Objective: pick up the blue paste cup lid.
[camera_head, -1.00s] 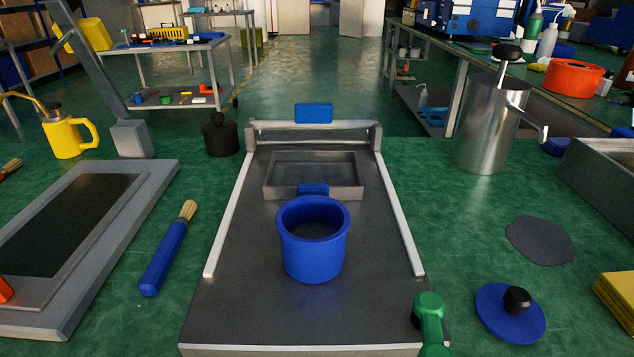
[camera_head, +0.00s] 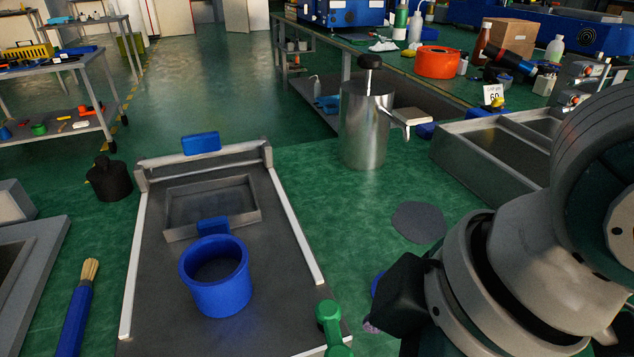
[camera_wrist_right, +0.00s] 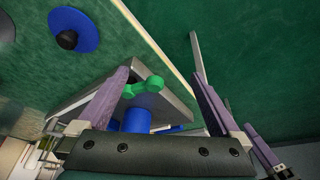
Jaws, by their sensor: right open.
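The blue paste cup lid (camera_wrist_right: 84,22), a flat disc with a black knob, lies on the green bench top at the upper left of the right wrist view. In the head view only a sliver of the lid (camera_head: 377,283) shows; my right arm hides the rest. My right gripper (camera_wrist_right: 158,75) is open, with two purple fingers apart and nothing between their tips. The lid is to the left of the fingers in the wrist view, not between them. The blue cup (camera_head: 217,288) stands open-topped on the grey press plate. My left gripper is not in view.
A green handle (camera_head: 329,322) stands at the plate's near right corner, close to my right gripper. A steel cylinder (camera_head: 365,135) with a crank and a grey flat patch (camera_head: 418,222) are beyond. A grey tray (camera_head: 470,150) is at the right; a brush (camera_head: 78,310) lies left.

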